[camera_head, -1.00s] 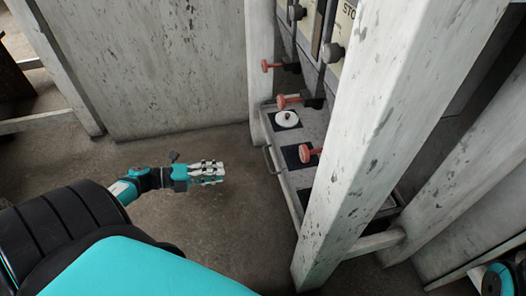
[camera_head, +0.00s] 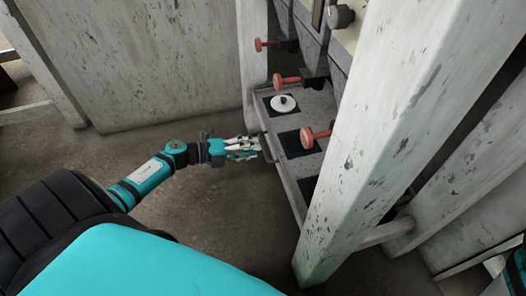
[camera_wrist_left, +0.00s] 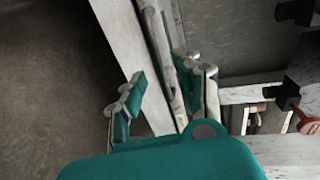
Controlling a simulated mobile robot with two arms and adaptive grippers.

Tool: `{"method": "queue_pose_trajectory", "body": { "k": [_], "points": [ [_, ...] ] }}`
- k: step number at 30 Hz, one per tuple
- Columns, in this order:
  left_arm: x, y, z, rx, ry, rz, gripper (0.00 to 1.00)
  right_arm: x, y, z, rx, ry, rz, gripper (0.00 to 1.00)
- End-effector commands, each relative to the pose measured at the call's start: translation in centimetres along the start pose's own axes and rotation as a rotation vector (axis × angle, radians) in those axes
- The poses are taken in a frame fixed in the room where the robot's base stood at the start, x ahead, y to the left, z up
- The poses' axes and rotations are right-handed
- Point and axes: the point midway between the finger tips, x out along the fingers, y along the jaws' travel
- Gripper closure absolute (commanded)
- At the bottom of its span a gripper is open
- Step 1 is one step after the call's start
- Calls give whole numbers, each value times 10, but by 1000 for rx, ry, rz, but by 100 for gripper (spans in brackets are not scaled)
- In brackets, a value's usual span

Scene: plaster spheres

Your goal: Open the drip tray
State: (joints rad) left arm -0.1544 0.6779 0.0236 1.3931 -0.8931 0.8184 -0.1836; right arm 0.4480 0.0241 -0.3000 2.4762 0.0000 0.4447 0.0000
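The drip tray (camera_head: 287,179) is a long grey tray under the red taps, with dark square openings in its top and a bar handle (camera_head: 267,148) on its front. My left gripper (camera_head: 257,147) is at this handle in the head view. In the left wrist view, the fingers of the left gripper (camera_wrist_left: 161,98) are spread apart, with the handle bar (camera_wrist_left: 158,45) running between them. I cannot tell whether a finger touches it. The right gripper is not in view.
Red taps (camera_head: 287,82) hang above the tray. A white round lid (camera_head: 283,104) sits on its top. A thick white post (camera_head: 390,130) stands close on the right and hides part of the tray. The floor (camera_head: 215,210) in front is clear.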

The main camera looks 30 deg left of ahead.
Motion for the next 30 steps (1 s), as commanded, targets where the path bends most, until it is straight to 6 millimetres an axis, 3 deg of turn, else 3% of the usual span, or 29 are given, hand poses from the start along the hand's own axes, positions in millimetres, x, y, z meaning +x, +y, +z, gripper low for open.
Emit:
{"method": "queue_pose_trajectory", "body": {
  "k": [3,7,19,26,30],
  "points": [
    [22,2,0,2,0,-4,68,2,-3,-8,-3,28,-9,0],
    [35,1,0,1,0,-2,68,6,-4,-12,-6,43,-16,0],
    [42,0,0,0,0,0,68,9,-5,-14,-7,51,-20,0],
    [42,0,0,0,0,0,98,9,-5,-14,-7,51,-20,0],
    [41,0,0,0,0,0,100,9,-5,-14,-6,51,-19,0]
  ]
}}
